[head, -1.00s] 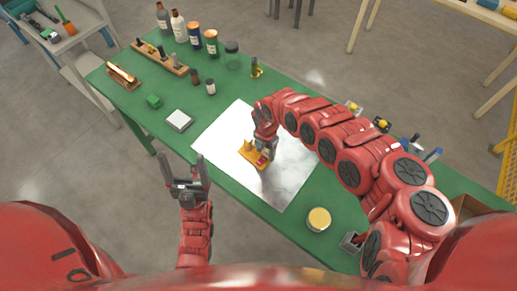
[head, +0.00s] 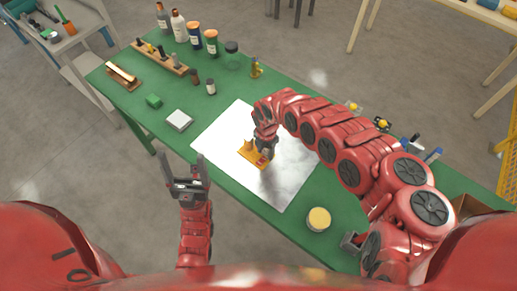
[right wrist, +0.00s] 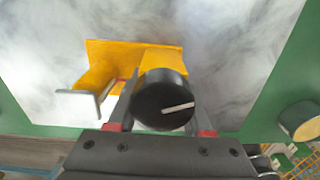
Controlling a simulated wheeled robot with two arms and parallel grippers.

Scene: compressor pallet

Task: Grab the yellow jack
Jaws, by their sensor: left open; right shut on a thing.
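The yellow jack (head: 248,150) rests on the bright metal sheet on the green table in the head view. It fills the middle of the right wrist view (right wrist: 110,62), with a yellow plate, a small grey-white tab at the left and a round black knob (right wrist: 163,100) with a white line. My right gripper (head: 266,150) comes down on it from above. Its fingers are shut on the black knob, one on each side. The knob hides part of the yellow body. My left gripper (head: 183,162) is open and empty, in front of the table's near edge.
The metal sheet (head: 225,130) is otherwise clear. A yellow-topped round tin (head: 318,219) stands near the front edge. A green block (head: 153,101), a white square piece (head: 179,120) and several bottles lie or stand to the left and back.

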